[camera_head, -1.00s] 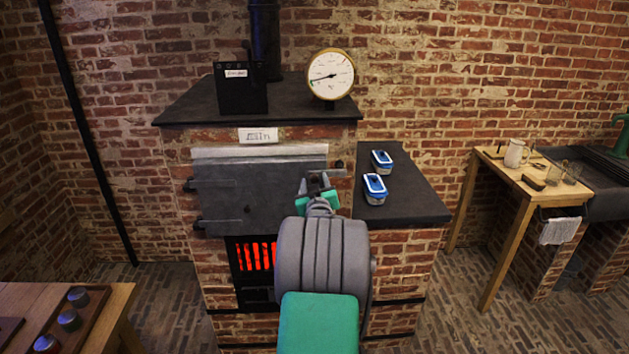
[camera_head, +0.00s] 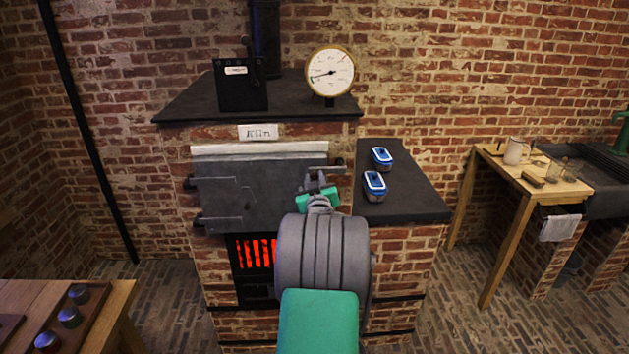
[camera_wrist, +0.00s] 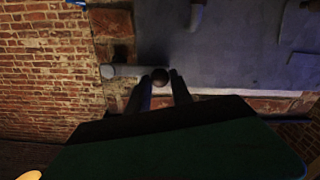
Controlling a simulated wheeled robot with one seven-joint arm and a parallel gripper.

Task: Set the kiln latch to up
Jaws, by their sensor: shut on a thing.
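The kiln (camera_head: 220,258) is a brick block with a grey metal door (camera_head: 240,180). The kiln latch (camera_head: 325,170) is a grey bar at the door's upper right edge. In the head view it lies about level, partly hidden by my gripper (camera_head: 315,182). In the wrist view, the latch bar (camera_wrist: 125,71) runs sideways and ends in a dark round knob (camera_wrist: 160,77). My gripper's two fingers (camera_wrist: 161,88) are shut on the knob, one on each side. My own arm hides the area below.
Two blue-and-white boxes (camera_head: 375,184) stand on the dark side ledge (camera_head: 405,205) right of the latch. A dial gauge (camera_head: 330,72) and a black box (camera_head: 240,90) stand on top. Glowing bars (camera_head: 256,252) show below the door. A wooden table (camera_head: 95,300) is at lower left.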

